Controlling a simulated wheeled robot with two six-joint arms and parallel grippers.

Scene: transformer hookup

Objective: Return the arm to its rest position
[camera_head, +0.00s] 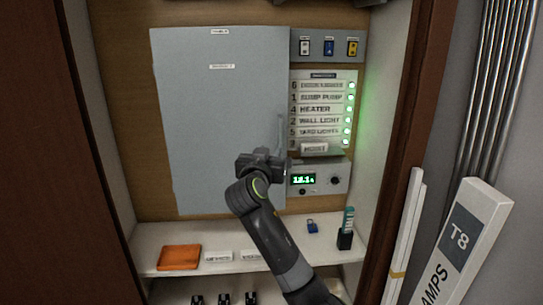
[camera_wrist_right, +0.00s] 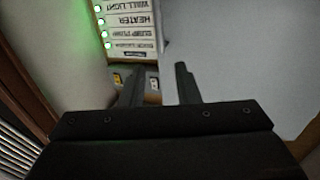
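My right arm (camera_head: 275,240) reaches up from the lower right in the head view. Its gripper (camera_head: 268,161) is in front of the lower right part of the grey cabinet door (camera_head: 220,120), near the door's upright handle (camera_head: 281,132). In the right wrist view the two fingers of the gripper (camera_wrist_right: 161,82) stand apart with nothing between them. The door (camera_wrist_right: 235,60) looks shut. I cannot tell whether the gripper touches it. My left gripper is not in view.
A labelled panel (camera_head: 320,112) with green lights is right of the door, above a box with a green display (camera_head: 303,180). The shelf (camera_head: 205,234) holds an orange item (camera_head: 179,257), a small blue padlock (camera_head: 312,226) and a dark holder (camera_head: 345,239). A white T8 box (camera_head: 462,240) stands at right.

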